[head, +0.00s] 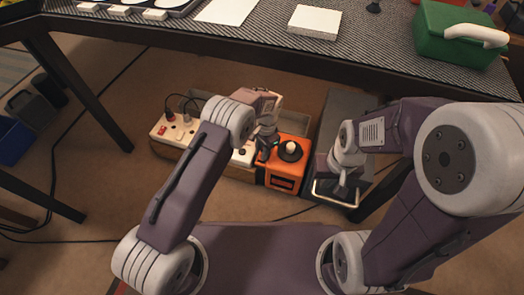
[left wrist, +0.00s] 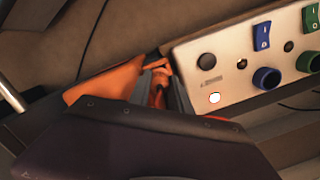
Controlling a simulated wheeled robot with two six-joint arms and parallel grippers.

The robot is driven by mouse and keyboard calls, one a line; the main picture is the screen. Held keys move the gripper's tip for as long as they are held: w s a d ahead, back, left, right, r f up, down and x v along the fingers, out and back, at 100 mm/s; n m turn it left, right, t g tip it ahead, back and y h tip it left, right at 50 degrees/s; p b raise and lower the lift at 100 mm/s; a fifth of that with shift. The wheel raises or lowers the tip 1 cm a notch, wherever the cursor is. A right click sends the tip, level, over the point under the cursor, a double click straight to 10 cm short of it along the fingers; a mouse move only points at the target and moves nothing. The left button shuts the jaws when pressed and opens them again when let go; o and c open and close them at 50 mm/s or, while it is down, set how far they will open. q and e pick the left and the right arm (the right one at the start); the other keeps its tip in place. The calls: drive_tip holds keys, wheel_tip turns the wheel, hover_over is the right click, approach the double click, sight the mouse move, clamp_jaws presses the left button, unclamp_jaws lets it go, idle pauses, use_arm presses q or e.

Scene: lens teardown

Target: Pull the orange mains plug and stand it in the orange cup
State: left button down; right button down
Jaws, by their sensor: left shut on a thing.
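My left gripper (head: 266,152) reaches down under the table, at the right end of a pale socket panel. In the left wrist view its two grey fingers (left wrist: 160,90) are closed on a small orange piece, which looks like the orange mains plug (left wrist: 159,70). The fingers hide most of it, and I cannot tell whether it is clear of its socket. An orange box-like holder (head: 286,174) stands just right of the gripper; it also shows in the left wrist view (left wrist: 96,82). I cannot make out a separate orange cup. My right gripper (head: 340,187) is low at the right, its fingers unclear.
The panel (head: 160,130) carries a red plug (head: 170,116) and others; the left wrist view shows a blue plug (left wrist: 266,77) and a green plug (left wrist: 307,62). A dark grey box (head: 326,125) stands at the right. The tabletop (head: 255,33) overhangs behind.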

use_arm(q)
drive_tip(key=shift+f, duration=0.1)
drive_tip(key=c, duration=1.2)
unclamp_jaws()
drive_tip(key=shift+o, duration=0.5)
drive_tip(key=shift+s, duration=0.1)
drive_tip(key=r+p, duration=0.1)
drive_tip(key=r, duration=0.1)
drive_tip(key=r+p, duration=0.2)
drive_tip(key=r, duration=0.1)
drive_tip(key=r+p, duration=0.2)
drive_tip(key=r, duration=0.1)
drive_tip(key=shift+w+d, duration=0.35)
drive_tip(key=shift+w, duration=0.05)
drive_tip(key=shift+f, duration=0.2)
